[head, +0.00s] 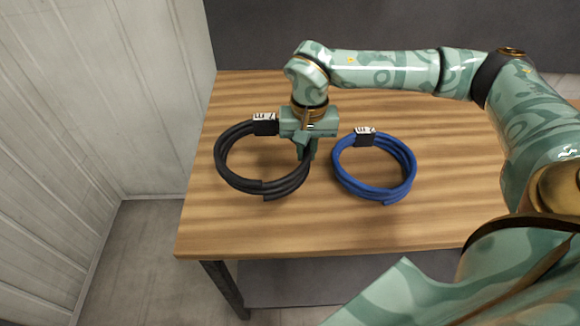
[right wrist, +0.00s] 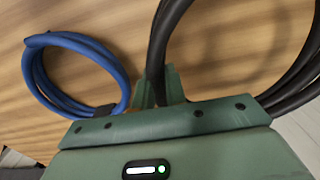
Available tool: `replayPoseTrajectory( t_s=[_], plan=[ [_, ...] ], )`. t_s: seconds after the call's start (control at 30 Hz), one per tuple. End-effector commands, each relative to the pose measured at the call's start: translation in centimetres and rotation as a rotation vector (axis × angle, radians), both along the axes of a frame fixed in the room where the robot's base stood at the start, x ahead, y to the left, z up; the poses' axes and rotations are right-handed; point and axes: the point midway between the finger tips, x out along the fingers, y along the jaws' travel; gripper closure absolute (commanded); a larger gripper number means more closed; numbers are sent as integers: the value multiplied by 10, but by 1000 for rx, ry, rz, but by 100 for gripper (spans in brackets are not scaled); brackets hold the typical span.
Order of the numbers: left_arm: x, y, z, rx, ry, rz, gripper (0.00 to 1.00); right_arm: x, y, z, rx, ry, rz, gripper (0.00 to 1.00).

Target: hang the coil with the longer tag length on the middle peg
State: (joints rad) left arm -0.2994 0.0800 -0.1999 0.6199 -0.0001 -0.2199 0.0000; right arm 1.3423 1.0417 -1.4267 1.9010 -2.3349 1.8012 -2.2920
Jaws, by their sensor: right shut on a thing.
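A black coil (head: 235,182) is at the left of the wooden table, with a white tag (head: 265,117) on a black band at its far side. A blue coil (head: 375,192) lies to its right, with a white tag (head: 364,130) at its far side. The lettering on both tags is too small to read surely. My right gripper (head: 306,152) points down and is shut on the right side of the black coil; in the right wrist view its fingers (right wrist: 162,88) are at a black strand (right wrist: 165,38). The blue coil (right wrist: 35,72) is apart from the fingers there. No peg and no left gripper show.
The wooden table (head: 440,220) has bare room to the right of the blue coil and along its front edge. A pale panelled wall (head: 100,100) stands left of the table, and a dark wall (head: 400,25) stands behind it.

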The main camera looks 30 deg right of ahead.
Motion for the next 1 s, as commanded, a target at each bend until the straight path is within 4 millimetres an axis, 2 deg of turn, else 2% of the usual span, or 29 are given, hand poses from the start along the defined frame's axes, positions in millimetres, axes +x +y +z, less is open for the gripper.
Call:
replayPoseTrajectory(
  t_s=[0.03, 0.1, 0.33, 0.4, 0.53, 0.93, 0.97, 1.0],
  plan=[
    [-3, 0, -7, 1, 6, 0, 54, 8, 2, -15, 1, 4, 1, 100],
    [-4, 1, -11, 1, 9, 0, 54, 16, 4, -23, 2, 1, 1, 100],
    [-6, 1, -16, 1, 13, 0, 54, 29, 7, -37, 1, -1, 1, 100],
    [-7, 1, -19, 1, 16, 0, 54, 34, 8, -46, 1, 2, 1, 100],
    [-7, 1, -19, 1, 16, 0, 54, 32, 8, -65, 1, 2, 1, 100],
    [-7, 0, -19, 0, 17, 0, 54, 32, 8, -71, 0, -1, 2, 100],
    [-7, 0, -19, 0, 17, 0, 54, 32, 8, -71, 0, 0, 1, 79],
    [-7, 0, -19, 0, 17, 0, 54, 32, 8, -71, 0, 0, 1, 68]
  ],
)
